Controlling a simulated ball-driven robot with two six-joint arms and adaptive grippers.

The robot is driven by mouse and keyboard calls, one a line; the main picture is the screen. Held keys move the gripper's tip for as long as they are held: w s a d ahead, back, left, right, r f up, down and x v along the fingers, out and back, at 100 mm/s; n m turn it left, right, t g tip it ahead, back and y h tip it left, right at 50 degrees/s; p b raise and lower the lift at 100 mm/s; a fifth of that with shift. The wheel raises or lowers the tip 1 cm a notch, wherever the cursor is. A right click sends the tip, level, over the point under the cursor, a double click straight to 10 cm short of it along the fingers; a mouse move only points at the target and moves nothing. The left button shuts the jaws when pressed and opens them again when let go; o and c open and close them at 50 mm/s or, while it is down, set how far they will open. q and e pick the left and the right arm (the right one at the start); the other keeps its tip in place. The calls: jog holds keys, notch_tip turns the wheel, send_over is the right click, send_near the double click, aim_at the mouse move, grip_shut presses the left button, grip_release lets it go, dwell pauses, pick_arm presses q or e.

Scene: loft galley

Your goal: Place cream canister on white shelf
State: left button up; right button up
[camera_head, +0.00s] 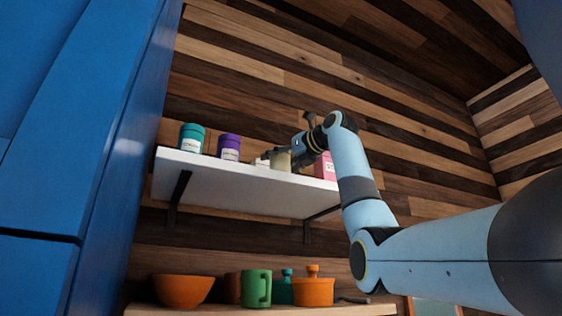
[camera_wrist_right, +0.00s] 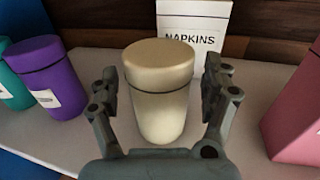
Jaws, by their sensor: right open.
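The cream canister (camera_wrist_right: 160,95) stands upright on the white shelf (camera_wrist_right: 255,150), between the open fingers of my right gripper (camera_wrist_right: 160,92) in the right wrist view. A small gap shows on each side of it. In the head view the cream canister (camera_head: 281,160) is partly hidden by my right gripper (camera_head: 285,154) on the white shelf (camera_head: 235,180). My left gripper is not in view.
A teal canister (camera_head: 191,138) and a purple canister (camera_head: 229,147) stand left on the shelf. A pink container (camera_head: 326,166) stands right. A napkins box (camera_wrist_right: 196,35) is behind the cream canister. Below are an orange bowl (camera_head: 182,291), a green mug (camera_head: 257,289) and an orange pot (camera_head: 313,291).

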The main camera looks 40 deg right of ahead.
aim_at(287, 159)
jog(key=shift+s+b, duration=0.2)
jog(key=shift+b, duration=0.2)
jog(key=s+b, duration=0.1)
jog(key=b, duration=0.1)
jog(key=s+b, duration=0.1)
jog(key=s, duration=0.1)
jog(key=s+b, duration=0.2)
jog(key=shift+s+a+f+b, duration=0.2)
jog(key=shift+f+b, duration=0.05)
jog(key=shift+b, duration=0.1)
jog(key=s+b, duration=0.3)
jog(key=s, duration=0.3)
jog(key=shift+s+a+r, duration=0.15)
jog(key=shift+a+r, duration=0.1)
jog(key=shift+r, duration=0.1)
